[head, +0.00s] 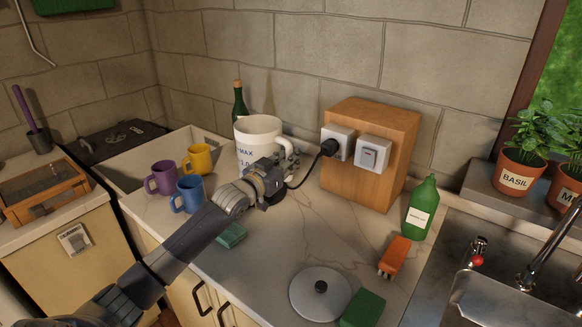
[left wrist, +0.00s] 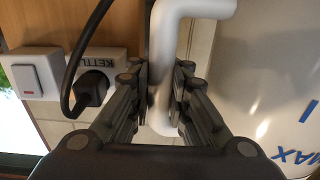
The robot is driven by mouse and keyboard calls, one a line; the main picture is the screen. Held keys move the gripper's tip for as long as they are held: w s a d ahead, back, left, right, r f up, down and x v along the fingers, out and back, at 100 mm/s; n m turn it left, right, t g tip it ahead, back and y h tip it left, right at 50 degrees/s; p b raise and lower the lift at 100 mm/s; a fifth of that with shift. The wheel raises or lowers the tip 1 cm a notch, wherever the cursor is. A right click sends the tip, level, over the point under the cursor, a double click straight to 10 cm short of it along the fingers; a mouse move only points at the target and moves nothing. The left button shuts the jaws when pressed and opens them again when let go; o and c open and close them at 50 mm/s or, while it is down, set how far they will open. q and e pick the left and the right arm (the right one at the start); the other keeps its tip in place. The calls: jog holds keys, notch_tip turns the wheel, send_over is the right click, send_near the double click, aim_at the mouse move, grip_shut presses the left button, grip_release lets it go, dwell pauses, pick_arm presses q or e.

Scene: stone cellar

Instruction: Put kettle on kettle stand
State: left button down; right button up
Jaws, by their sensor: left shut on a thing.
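The kettle (head: 256,130) is a white jug with MAX markings, upright at the back of the counter. It fills the right side of the left wrist view (left wrist: 270,70). My left gripper (head: 287,160) is shut on its white handle; the handle shows between the fingers (left wrist: 163,95) in the left wrist view. A dark piece (head: 277,198) at the end of a black cord, partly behind my gripper, appears to be the kettle stand. The kettle's bottom is hidden by my arm, so I cannot tell whether it touches the stand. My right gripper is not in view.
The cord runs to a plug (head: 329,147) on a wooden box (head: 372,150) just right of the kettle. Purple (head: 162,178), blue (head: 187,194) and yellow (head: 198,158) mugs stand left. A green bottle (head: 238,103) is behind. A lid (head: 320,293) lies in front; counter between is clear.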

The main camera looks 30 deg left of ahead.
aim_at(290, 179)
pick_arm(q)
jog(key=shift+f, duration=1.4)
jog(key=shift+d+f, duration=0.1)
jog(key=c, duration=1.9)
grip_release()
jog(key=shift+s+f, duration=0.1)
jog(key=shift+f, duration=0.1)
jog(key=shift+c, duration=0.2)
jog(key=o, duration=0.4)
jog(key=shift+r+p, duration=0.2)
jog(key=shift+p, duration=0.1)
jog(key=shift+s+f, duration=0.15)
jog(key=shift+s, duration=0.25)
jog(key=s, duration=0.3)
jog(key=s+b, duration=0.1)
jog(key=s, duration=0.7)
jog(key=shift+s+a, duration=0.1)
jog(key=shift+a, duration=0.15)
